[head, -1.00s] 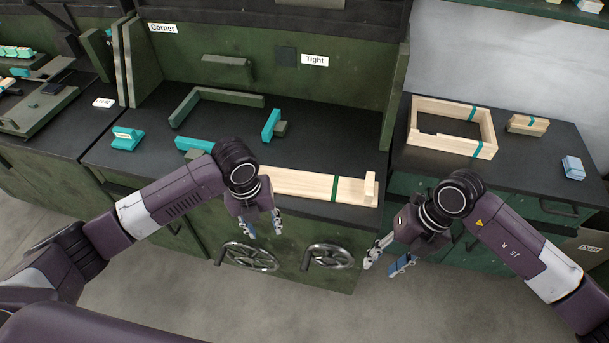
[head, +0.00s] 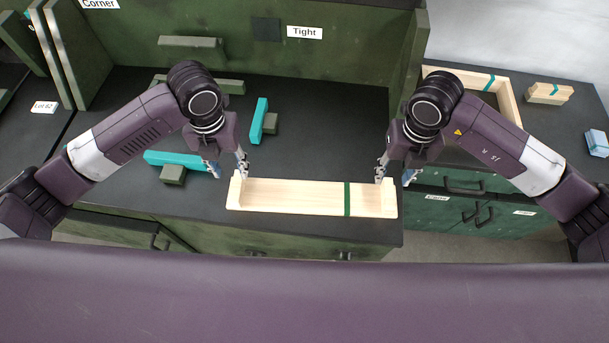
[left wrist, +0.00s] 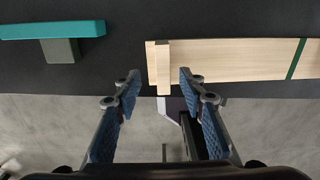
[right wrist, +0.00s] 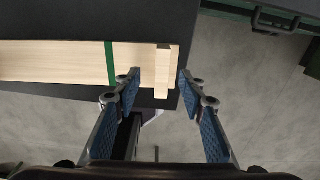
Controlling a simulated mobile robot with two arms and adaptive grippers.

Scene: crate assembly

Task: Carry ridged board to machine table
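The ridged board (head: 300,193) is pale wood with a green stripe near its right end and an upright block at each end. It lies along the front edge of the dark worktop. My left gripper (head: 229,172) is open at the left end block, which shows between and just ahead of its fingers in the left wrist view (left wrist: 163,65). My right gripper (head: 395,176) is open at the right end block, which shows between its fingertips in the right wrist view (right wrist: 162,68). Gaps show beside both blocks. I cannot identify the machine table in these views.
Teal-and-green fixtures (head: 259,121) stand behind and left of the board. A green panel (head: 350,45) closes the back. On the right counter are a wooden frame (head: 507,103), partly hidden by my right arm, a small wood bundle (head: 549,93) and a blue block (head: 597,143).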

